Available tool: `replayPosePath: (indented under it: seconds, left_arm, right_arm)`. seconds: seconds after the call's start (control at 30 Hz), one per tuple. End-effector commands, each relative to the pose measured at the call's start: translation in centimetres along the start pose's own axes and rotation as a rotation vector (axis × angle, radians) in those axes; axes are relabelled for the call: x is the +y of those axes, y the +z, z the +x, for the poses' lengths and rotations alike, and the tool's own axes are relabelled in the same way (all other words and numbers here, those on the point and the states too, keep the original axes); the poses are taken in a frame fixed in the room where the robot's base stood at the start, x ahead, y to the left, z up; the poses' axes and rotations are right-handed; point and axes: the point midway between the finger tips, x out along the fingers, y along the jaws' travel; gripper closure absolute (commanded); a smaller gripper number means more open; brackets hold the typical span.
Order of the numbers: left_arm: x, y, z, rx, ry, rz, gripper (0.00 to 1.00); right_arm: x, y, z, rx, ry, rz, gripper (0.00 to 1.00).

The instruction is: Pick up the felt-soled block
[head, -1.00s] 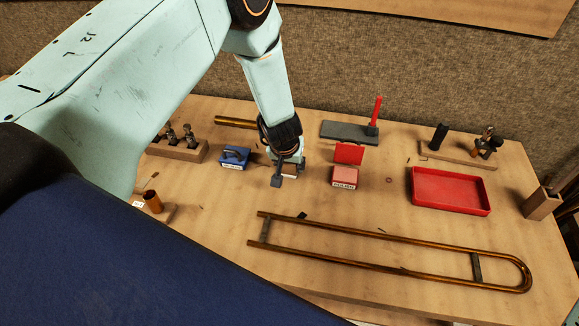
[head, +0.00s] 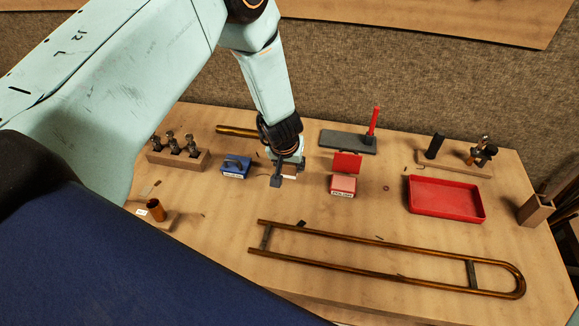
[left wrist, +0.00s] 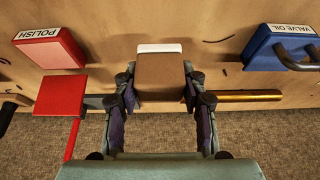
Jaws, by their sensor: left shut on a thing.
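The felt-soled block (left wrist: 160,77) is a brown block with a white sole along one edge. It sits between the two fingers of my left gripper (left wrist: 160,98) in the left wrist view. The left gripper is shut on it. In the head view the left gripper (head: 286,177) is over the bench between the blue box and the red box, and hides most of the block. I cannot tell whether the block touches the bench. My right gripper is not in view.
A brass slide (head: 340,235) lies in front. A red tray (head: 446,199) is at the right. A wooden rack (head: 178,158) stands far left.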

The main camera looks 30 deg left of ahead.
Motion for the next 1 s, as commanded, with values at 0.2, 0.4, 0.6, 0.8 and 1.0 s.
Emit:
replayPosePath:
  seconds: [0.2,0.4,0.6,0.8,1.0]
  left_arm:
    - [0.0,-1.5,-3.6,0.001,0.0,0.0,0.89]
    - [0.0,-2.7,-6.4,0.001,0.0,-0.001,0.89]
    - [0.0,-3.8,-9.1,0.002,0.0,0.0,0.89]
    - [0.0,-4.7,-11.3,0.001,0.0,0.0,0.89]
    - [0.0,-5.3,-12.7,0.0,0.0,0.001,0.89]
  right_arm:
    - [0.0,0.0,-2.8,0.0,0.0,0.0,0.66]
    - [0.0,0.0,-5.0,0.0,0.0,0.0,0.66]
    - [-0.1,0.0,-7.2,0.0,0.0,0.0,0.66]
    - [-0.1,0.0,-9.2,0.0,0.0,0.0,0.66]
    - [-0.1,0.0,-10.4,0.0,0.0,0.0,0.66]
